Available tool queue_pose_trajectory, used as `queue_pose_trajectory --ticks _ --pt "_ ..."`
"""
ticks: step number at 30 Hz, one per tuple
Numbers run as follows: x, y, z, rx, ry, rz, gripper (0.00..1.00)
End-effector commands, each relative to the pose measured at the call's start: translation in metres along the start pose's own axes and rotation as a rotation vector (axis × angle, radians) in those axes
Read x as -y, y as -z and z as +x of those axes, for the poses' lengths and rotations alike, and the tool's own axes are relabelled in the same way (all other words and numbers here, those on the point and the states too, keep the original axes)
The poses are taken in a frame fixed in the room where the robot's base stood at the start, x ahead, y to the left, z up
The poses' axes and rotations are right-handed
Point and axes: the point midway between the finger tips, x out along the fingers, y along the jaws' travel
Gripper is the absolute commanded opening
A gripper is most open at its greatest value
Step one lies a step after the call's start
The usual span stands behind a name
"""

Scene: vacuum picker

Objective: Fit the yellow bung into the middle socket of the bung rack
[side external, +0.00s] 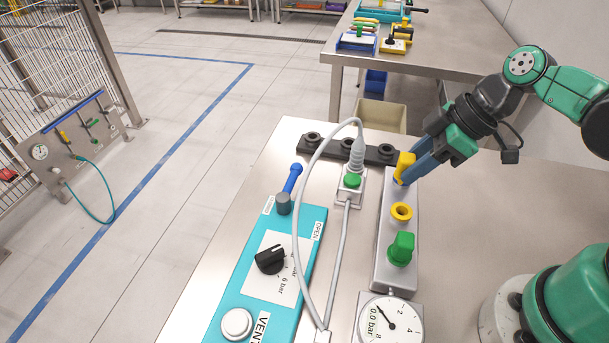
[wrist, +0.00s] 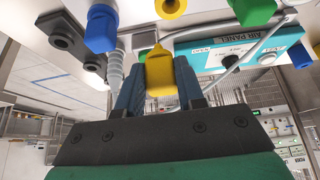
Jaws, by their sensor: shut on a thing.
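The yellow bung (side external: 404,165) is held between the blue fingers of my gripper (side external: 411,175), just above the far end of a grey block. In the wrist view the bung (wrist: 160,74) is clamped between both fingers (wrist: 158,88). The likely bung rack, a black bar (side external: 330,144), lies at the back edge of the bench, left of my gripper. Its left socket (side external: 312,136) and right socket (side external: 388,150) look empty. Its middle socket is partly hidden by a grey ribbed connector. The bar also shows at upper left in the wrist view (wrist: 74,50).
The grey block (side external: 380,262) carries a yellow ring (side external: 402,211), a green bung (side external: 402,248) and a blue bung (wrist: 100,30). A grey hose (side external: 300,190) arches up beside the bar. A green-button box (side external: 352,183), teal panel (side external: 230,312) and gauge (side external: 388,322) stand nearby.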

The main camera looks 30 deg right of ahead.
Motion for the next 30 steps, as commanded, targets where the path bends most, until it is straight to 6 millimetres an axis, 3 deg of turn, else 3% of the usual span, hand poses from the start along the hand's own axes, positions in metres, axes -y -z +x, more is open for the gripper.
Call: queue_pose_trajectory --ticks 11,28,30 --pt "-0.05 0.03 0.011 0.0 0.0 0.0 0.0" --pt "-0.145 0.087 0.032 0.0 0.0 0.001 0.0" --pt "-0.148 0.084 0.041 0.0 0.0 0.001 0.0"
